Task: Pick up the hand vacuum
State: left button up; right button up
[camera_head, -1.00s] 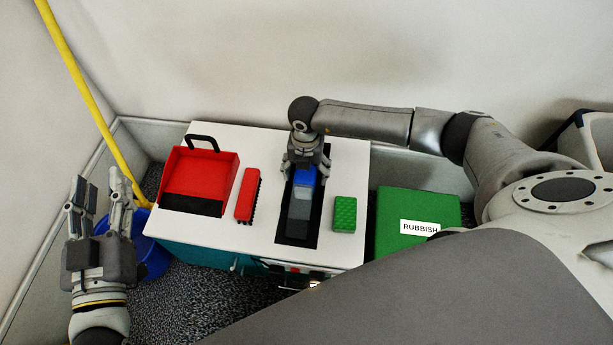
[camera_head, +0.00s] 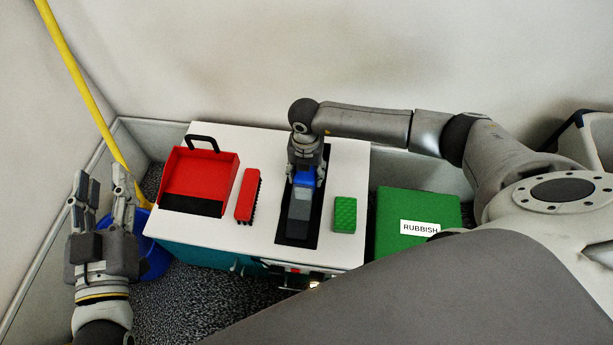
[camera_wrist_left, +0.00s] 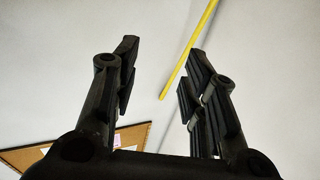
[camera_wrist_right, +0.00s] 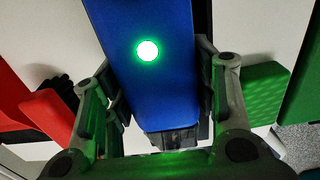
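The hand vacuum (camera_head: 300,205), blue on top and grey below, lies in the dark recess (camera_head: 284,232) of the white cart top. My right gripper (camera_head: 306,178) is over its blue end. In the right wrist view the fingers (camera_wrist_right: 160,95) lie close along both sides of the blue body (camera_wrist_right: 150,85), which has a lit green round button (camera_wrist_right: 148,50). They appear shut on it; the contact itself is partly hidden. My left gripper (camera_head: 103,188) is open and empty, left of the cart; its spread fingers also show in the left wrist view (camera_wrist_left: 160,75).
On the cart top (camera_head: 265,148) are a red dustpan (camera_head: 190,170), a red brush (camera_head: 247,195) and a green sponge (camera_head: 345,214). A green rubbish box (camera_head: 400,205) stands right of the cart. A blue bucket (camera_head: 153,255) and a yellow pole (camera_head: 80,85) are at the left.

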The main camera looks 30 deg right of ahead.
jog(key=c, duration=1)
jog(key=shift+r, duration=0.15)
